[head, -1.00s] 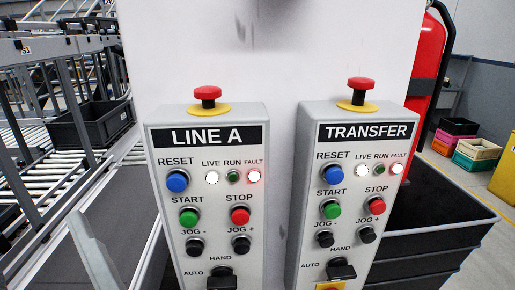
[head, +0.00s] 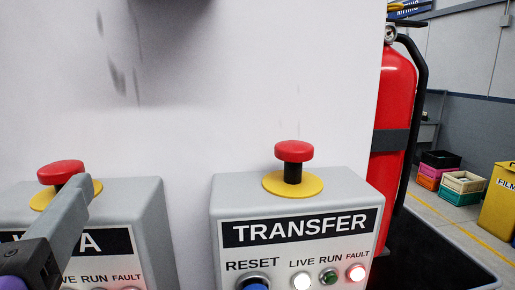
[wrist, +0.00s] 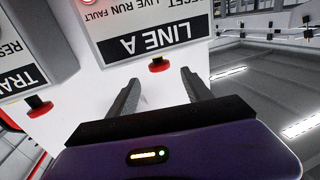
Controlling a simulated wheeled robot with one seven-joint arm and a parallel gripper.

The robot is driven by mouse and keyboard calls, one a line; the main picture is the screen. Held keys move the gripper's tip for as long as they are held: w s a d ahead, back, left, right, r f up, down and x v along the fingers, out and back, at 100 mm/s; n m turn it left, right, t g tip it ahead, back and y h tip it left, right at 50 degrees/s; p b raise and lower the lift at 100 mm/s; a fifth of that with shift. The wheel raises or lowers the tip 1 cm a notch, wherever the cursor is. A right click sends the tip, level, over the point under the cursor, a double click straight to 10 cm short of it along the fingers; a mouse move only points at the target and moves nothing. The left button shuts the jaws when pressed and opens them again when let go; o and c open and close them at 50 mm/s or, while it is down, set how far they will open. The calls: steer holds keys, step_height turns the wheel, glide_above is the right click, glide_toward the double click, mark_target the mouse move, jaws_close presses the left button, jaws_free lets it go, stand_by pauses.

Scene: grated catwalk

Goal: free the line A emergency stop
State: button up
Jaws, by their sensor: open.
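The LINE A box (head: 135,205) stands at the left in the head view, its label partly covered by my gripper. Its emergency stop, a red mushroom button (head: 60,172) on a yellow collar (head: 40,198), sits on top. One grey finger of mine crosses in front of the collar in that view. In the wrist view, which is upside down, the red button (wrist: 159,64) shows between and just beyond the fingertips of my gripper (wrist: 160,77). The gripper is open and empty. I cannot tell whether a finger touches the button.
The TRANSFER box (head: 300,200) with its own red stop button (head: 294,152) stands close to the right. A white panel (head: 250,70) rises behind both.

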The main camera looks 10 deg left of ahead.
mark_target(53, 178)
steer(key=shift+w+f, duration=0.15)
steer(key=shift+w, duration=0.2)
steer(key=shift+p+x, duration=0.75)
steer(key=shift+x, duration=2.85)
steer(key=shift+s+a+f, duration=0.1)
